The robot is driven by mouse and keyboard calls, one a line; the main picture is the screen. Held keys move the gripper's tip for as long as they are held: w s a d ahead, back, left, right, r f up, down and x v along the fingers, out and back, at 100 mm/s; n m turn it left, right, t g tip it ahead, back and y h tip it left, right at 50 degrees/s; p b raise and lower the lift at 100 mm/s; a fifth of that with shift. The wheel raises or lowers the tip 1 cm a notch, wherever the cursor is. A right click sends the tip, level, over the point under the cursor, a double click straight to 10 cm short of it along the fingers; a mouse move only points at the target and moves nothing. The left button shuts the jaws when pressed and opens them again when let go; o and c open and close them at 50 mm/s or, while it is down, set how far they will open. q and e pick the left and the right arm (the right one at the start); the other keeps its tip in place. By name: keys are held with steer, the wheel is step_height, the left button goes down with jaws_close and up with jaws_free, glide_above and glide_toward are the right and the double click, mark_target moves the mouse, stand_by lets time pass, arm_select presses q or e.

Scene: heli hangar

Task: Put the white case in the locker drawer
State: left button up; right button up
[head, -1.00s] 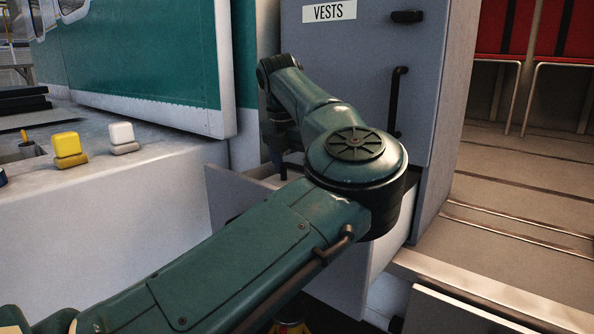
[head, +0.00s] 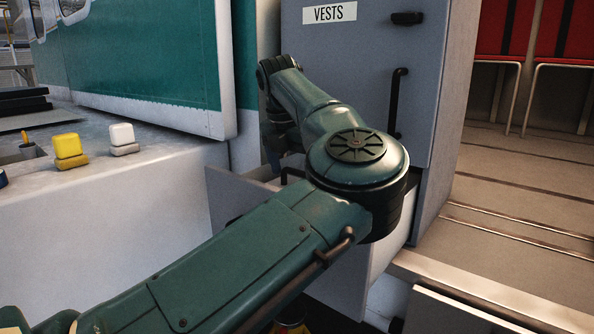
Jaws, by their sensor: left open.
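The locker (head: 365,90) is a grey cabinet with a VESTS label. Its lower drawer (head: 236,200) is pulled out, and my left arm crosses in front of much of it. My left gripper (head: 284,170) points down at the drawer's far left part; it is open, but its fingertips are mostly hidden. No other white case shows, and most of the drawer's inside is hidden. My right gripper is not in view.
A yellow block (head: 67,146) stands beside the white one on the pale counter (head: 110,195). A green and white panel (head: 150,60) rises behind. Red seats (head: 560,30) stand at the back right over a ribbed floor.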

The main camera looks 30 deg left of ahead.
arm_select(q)
steer(key=v, duration=1.1)
steer(key=shift+r, duration=0.2)
steer(key=shift+s, duration=0.2)
